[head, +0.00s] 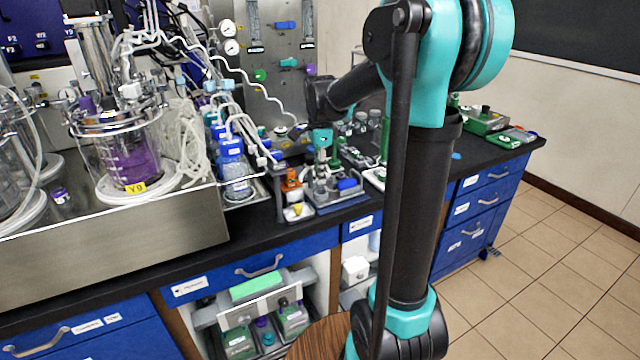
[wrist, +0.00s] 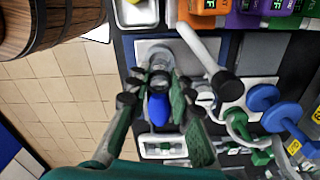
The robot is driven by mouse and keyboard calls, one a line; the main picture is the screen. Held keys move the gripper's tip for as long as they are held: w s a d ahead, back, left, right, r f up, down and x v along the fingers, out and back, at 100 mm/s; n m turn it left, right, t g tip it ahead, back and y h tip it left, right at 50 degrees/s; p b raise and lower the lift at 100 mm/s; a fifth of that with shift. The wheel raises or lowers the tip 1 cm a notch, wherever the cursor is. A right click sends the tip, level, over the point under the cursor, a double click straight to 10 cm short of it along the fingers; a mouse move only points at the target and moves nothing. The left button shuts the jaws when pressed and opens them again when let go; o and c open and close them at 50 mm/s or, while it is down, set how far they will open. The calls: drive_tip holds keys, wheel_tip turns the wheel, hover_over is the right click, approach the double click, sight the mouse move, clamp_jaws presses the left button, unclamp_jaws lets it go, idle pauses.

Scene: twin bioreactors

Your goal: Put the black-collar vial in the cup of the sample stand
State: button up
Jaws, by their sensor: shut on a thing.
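My gripper (wrist: 157,82) is shut on a small greyish vial (wrist: 158,63), which shows in the wrist view between the fingertips. Its collar is mostly hidden by the fingers and too small to make out. The vial is over a pale metal plate (wrist: 148,46) that looks like part of the sample stand. I cannot tell whether it touches the stand or sits in a cup. In the head view, my gripper (head: 322,168) points down over the grey stand on its blue base (head: 343,206). The vial cannot be picked out there.
A blue piece (wrist: 158,110) shows between my fingers, and a white arm with a black end (wrist: 226,86) stands close to the right.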

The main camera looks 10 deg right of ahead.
sight(320, 187)
drive_tip(key=shift+f, duration=1.95)
drive_tip(key=o, duration=0.8)
drive_tip(key=shift+f, duration=0.1)
wheel_tip(320, 187, up, 12)
drive_tip(key=shift+f, duration=0.1)
drive_tip(key=s+d+f+n+t, duration=0.2)
drive_tip(key=s+f+n, duration=0.6)
drive_tip(key=s+f, duration=0.2)
drive_tip(key=s+d+f+n+t, duration=0.2)
drive_tip(key=s+f+n, duration=0.7)
drive_tip(key=s+f, duration=0.2)
drive_tip(key=shift+s, duration=0.5)
drive_tip(key=shift+d+f, duration=0.1)
